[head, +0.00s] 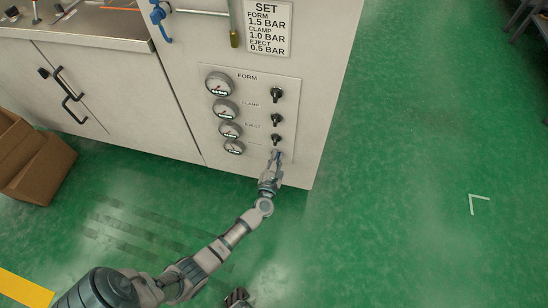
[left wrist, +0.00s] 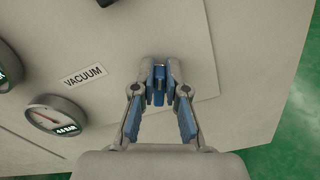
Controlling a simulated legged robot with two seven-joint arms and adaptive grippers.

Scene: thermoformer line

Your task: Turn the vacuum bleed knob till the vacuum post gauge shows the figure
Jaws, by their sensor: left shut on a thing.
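The vacuum bleed knob (left wrist: 158,84) is the lowest in the column on the panel, mostly hidden by my fingers. My left gripper (head: 277,158) is shut on it; its blue-padded fingers (left wrist: 158,93) close around the knob from both sides in the left wrist view. The vacuum gauge (head: 234,147) is the lowest dial, left of the knob. It also shows in the left wrist view (left wrist: 55,117), with a lit readout in BAR whose figure I cannot read surely. A VACUUM label (left wrist: 84,76) sits between them. What seems my right gripper (head: 237,297) is at the bottom edge.
Above are the form (head: 277,95), clamp (head: 276,119) and eject (head: 275,139) knobs, with their gauges to the left. A SET sign (head: 268,27) reads form 1.5, clamp 1.0, eject 0.5 BAR. A cardboard box (head: 38,165) stands left.

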